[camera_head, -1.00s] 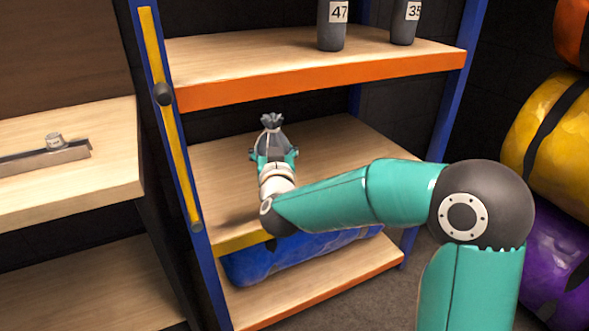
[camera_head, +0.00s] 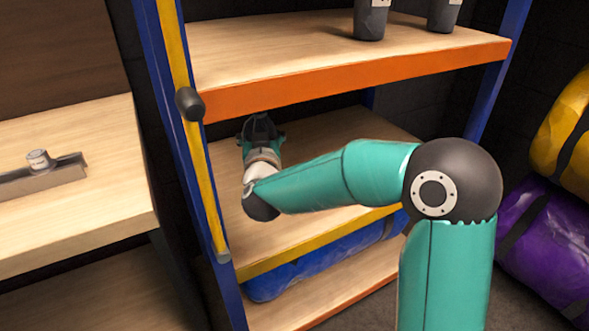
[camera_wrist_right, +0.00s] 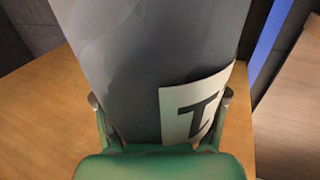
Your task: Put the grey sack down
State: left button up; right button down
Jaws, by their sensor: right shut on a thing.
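The grey sack (camera_wrist_right: 150,55) fills the middle of the right wrist view, with a white label marked with a dark T. My right gripper (camera_wrist_right: 162,100) is shut on it, one finger on each side. In the head view my right gripper (camera_head: 262,138) is inside the middle shelf (camera_head: 330,145), near its left end and under the orange-edged upper shelf. The sack is mostly hidden there behind the gripper. I cannot tell whether its base touches the wood. My left gripper is not in view.
A blue roll (camera_head: 325,262) lies below the middle shelf. A blue and yellow upright (camera_head: 187,140) stands close left. A wooden bench (camera_head: 80,215) is further left. The middle shelf's right part is bare.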

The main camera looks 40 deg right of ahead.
notch_tip(320, 180, down, 8)
jog(key=b, duration=0.3)
jog(key=shift+f, duration=0.25)
jog(key=shift+c, duration=0.4)
grip_release()
jog(key=p+v, duration=0.1)
jog(key=v, duration=1.1)
